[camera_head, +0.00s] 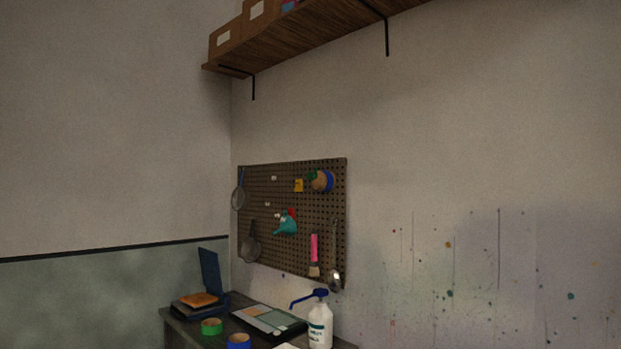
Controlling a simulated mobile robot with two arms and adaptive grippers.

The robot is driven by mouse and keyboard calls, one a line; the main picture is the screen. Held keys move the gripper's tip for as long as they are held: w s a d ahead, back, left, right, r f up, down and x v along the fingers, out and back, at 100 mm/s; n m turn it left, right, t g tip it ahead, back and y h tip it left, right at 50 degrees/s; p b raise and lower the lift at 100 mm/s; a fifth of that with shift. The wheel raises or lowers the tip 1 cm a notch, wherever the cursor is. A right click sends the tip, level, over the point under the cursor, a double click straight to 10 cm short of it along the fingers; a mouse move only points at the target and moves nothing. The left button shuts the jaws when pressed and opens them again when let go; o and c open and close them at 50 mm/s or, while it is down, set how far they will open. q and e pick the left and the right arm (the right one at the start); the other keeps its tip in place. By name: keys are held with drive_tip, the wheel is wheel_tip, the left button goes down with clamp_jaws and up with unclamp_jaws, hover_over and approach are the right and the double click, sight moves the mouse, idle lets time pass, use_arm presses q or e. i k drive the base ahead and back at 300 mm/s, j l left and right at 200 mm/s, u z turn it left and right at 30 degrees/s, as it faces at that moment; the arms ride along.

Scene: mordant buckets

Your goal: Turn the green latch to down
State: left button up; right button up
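I cannot make out a green latch in the head view. The green things I see are a small dark green piece (312,175) at the top of the pegboard, a teal funnel-like item (286,225) hanging on the pegboard, and a green ring (211,326) on the table. Neither of my grippers is in view.
A brown pegboard (300,255) with several hanging tools is on the wall. Below it, a dark table (185,325) bears a pump bottle (320,325), a blue ring (239,341), a flat tray (268,319) and an open blue-lidded device (209,270). A wooden shelf (300,35) hangs above.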

sight(310, 176)
drive_tip(key=i+j, duration=0.75)
drive_tip(key=j, duration=0.2)
